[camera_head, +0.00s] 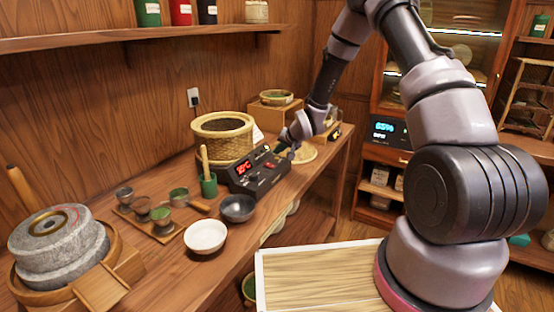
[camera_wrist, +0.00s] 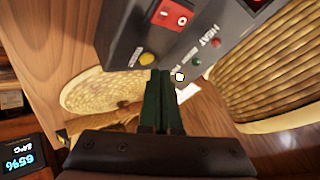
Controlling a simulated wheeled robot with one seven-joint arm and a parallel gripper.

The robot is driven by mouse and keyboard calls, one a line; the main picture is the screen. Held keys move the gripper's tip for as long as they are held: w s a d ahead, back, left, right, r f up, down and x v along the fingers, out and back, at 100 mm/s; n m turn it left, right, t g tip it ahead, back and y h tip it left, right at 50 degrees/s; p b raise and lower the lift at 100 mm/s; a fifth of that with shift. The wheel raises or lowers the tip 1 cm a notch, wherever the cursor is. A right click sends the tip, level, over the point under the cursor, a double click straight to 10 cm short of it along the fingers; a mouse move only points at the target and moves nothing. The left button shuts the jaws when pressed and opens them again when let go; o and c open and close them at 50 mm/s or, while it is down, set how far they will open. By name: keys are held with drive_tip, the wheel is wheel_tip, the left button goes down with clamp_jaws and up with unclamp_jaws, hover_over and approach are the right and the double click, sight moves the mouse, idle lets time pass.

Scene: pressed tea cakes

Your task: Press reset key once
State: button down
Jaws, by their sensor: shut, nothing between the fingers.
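The dark control box (camera_head: 257,172) with a red lit display stands on the wooden counter in the head view. In the wrist view the box (camera_wrist: 215,35) shows a red rocker switch (camera_wrist: 173,14), small lights beside the word HEAT, and a round yellow key (camera_wrist: 147,60) near its edge. The key's small label is hard to read. My gripper (camera_wrist: 164,74) is shut and empty, its dark green fingertips at the box edge, just beside the yellow key. I cannot tell whether they touch the box. In the head view the fingertips are hard to make out.
A woven basket (camera_head: 222,137) stands close behind the box. A round woven mat (camera_wrist: 95,92) lies beside it. A stone mill (camera_head: 58,240) is at far left.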

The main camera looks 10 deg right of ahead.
drive_tip(key=shift+f, duration=0.1)
idle(0.3)
drive_tip(key=shift+f, duration=0.3)
drive_tip(key=shift+f, duration=0.4)
idle(0.6)
drive_tip(key=shift+r, duration=0.8)
drive_tip(key=shift+r, duration=0.15)
drive_tip(key=shift+r, duration=2.35)
